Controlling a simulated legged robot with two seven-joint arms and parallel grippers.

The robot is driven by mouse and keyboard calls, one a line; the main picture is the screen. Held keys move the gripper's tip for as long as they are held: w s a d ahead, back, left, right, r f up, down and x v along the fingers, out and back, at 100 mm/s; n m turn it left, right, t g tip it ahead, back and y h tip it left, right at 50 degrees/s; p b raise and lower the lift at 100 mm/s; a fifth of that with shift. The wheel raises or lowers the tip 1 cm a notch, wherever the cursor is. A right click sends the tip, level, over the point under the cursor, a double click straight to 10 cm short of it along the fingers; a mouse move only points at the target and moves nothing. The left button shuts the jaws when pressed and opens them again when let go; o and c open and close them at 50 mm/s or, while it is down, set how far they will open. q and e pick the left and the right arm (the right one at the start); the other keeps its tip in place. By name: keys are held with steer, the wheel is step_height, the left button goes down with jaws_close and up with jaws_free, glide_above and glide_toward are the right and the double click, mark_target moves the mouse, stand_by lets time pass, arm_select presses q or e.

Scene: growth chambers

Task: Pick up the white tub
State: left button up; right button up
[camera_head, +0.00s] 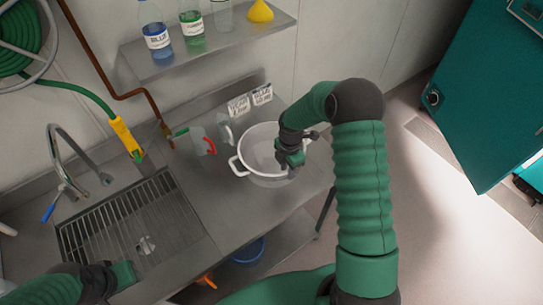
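The white tub (260,150) stands upright on the metal counter, right of the sink. It is round, with a loop handle on its left side and a pale, see-through-looking lower wall. My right gripper (290,160) is at the tub's right side, over the rim, and hides part of the rim there. I cannot tell whether its fingers touch or hold the tub. My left gripper (122,274) is low at the left, in front of the sink and well away from the tub. Its fingers are not clear.
A jug with a red handle (203,142) stands close left of the tub. The sink with its rack (130,225), a faucet (75,165) and a yellow-handled hose (125,138) are further left. A shelf (215,45) with bottles hangs above. A blue bucket (249,250) sits below.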

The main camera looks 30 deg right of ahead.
steer(key=shift+s+f, duration=0.15)
steer(key=shift+f, duration=0.6)
steer(key=shift+s+f, duration=0.15)
steer(key=shift+f, duration=0.55)
jaws_close()
steer(key=shift+s+a, duration=0.1)
